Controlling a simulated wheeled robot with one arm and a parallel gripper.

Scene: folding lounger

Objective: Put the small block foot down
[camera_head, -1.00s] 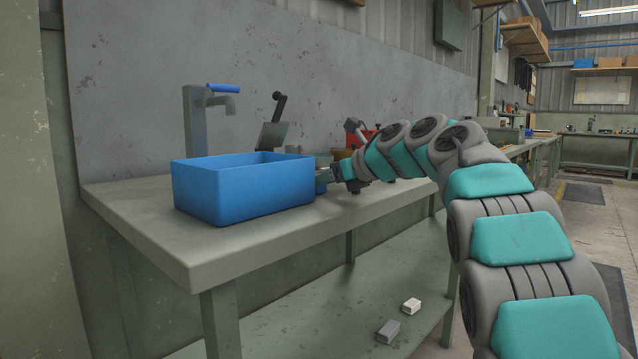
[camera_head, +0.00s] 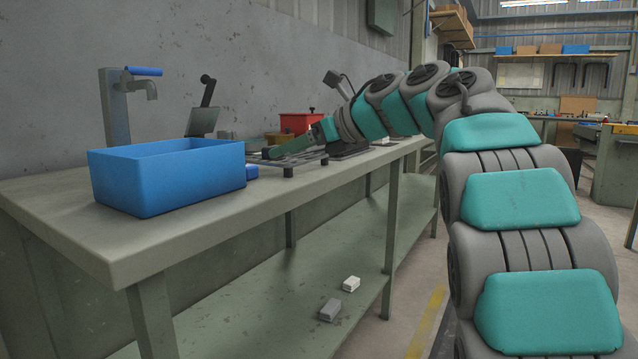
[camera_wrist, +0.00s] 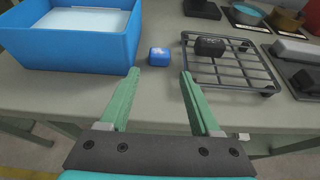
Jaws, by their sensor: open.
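My gripper (camera_wrist: 159,75) is open in the wrist view, with its two green fingers apart and nothing between them. A small blue block (camera_wrist: 157,57) lies on the bench just beyond the fingertips, apart from them. It also shows beside the blue bin in the head view (camera_head: 251,171). A dark block (camera_wrist: 210,46) rests on a black wire rack (camera_wrist: 228,77), right of the fingers. In the head view my gripper (camera_head: 272,153) is low over the bench by the rack. I cannot tell which block, if any, is the small block foot.
A blue bin (camera_head: 165,182) stands on the bench (camera_head: 200,222) at left. A tap (camera_head: 115,100) and a red box (camera_head: 300,122) are behind. A grey block (camera_head: 330,309) and a white block (camera_head: 351,283) lie on the lower shelf. The bench's front left is clear.

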